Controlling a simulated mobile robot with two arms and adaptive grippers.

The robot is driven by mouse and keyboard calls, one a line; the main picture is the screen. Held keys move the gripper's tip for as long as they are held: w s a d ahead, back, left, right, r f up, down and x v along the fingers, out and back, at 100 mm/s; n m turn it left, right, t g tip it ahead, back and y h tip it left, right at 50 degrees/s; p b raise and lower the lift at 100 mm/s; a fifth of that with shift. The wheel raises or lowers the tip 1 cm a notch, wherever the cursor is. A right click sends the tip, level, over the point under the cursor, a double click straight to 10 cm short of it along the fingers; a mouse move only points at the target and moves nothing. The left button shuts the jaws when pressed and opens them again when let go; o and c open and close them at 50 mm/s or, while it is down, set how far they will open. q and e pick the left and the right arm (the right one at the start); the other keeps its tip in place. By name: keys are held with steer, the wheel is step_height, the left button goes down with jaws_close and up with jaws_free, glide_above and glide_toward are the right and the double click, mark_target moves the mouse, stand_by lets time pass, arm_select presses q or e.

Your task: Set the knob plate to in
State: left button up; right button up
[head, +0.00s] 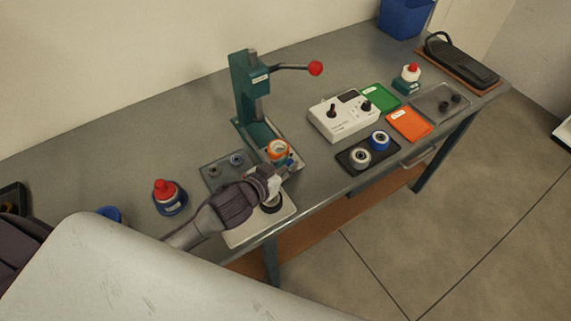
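My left gripper (272,182) reaches in from the left, over the front edge of the bench by the press. Its fingers are small and partly hidden, so I cannot tell whether they are open or shut. A pale plate (247,235) with a round black part (272,206) lies below it, partly covered by my arm. I cannot tell for sure that this is the knob plate, or its setting. An orange-rimmed wheel (278,150) is at the foot of the green press (243,90), just beyond the gripper. My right gripper is not in view.
A white control box (343,117) with black knobs stands right of the press. Nearby are a dark tray with two wheels (340,158), green (378,96) and orange (408,123) trays, and a red-topped bottle (168,194). The press lever's red ball (315,68) sticks out right.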

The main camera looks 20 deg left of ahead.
arm_select(q)
jaws_close()
steer(key=shift+a, duration=0.1)
steer(key=w+a, duration=0.2)
steer(key=w+a+p, duration=0.1)
steer(key=w+a, duration=0.1)
steer(key=a, duration=0.1)
steer(key=w+a, duration=0.2)
steer(key=a, duration=0.1)
steer(key=shift+w+a, duration=0.1)
steer(key=shift+w, duration=0.15)
steer(key=shift+a+r, duration=0.1)
steer(key=shift+o, duration=1.7)
jaws_free()
steer(key=shift+w, duration=0.1)
steer(key=shift+a, duration=0.1)
